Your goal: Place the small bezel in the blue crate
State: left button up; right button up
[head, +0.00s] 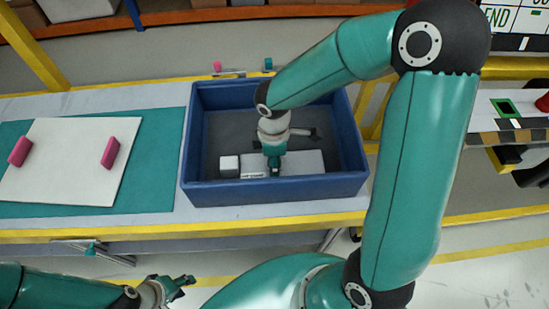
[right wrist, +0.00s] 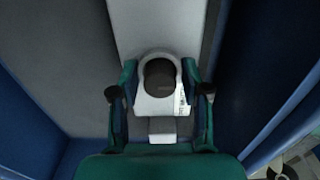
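The blue crate (head: 275,192) stands on the bench in the middle of the head view. My right gripper (head: 274,163) reaches down into it, above the light pieces on its floor. In the right wrist view, a small white piece with a dark round centre, seemingly the small bezel (right wrist: 146,105), lies between the fingers of my right gripper (right wrist: 160,92). The fingers are spread on both sides of it; contact cannot be made out. My left gripper (head: 176,284) is open and empty, low in front of the bench.
Also in the crate are a white block (head: 229,166) and a long pale piece (head: 305,163). A white panel (head: 65,165) with two pink handles lies on a teal mat (head: 160,165) to the left. The crate walls stand close around my right gripper.

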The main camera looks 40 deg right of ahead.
jog(key=shift+o, duration=1.4)
jog(key=shift+r, duration=0.25)
notch_tip(320, 180, up, 12)
jog(key=p, duration=0.2)
jog(key=shift+f, duration=0.1)
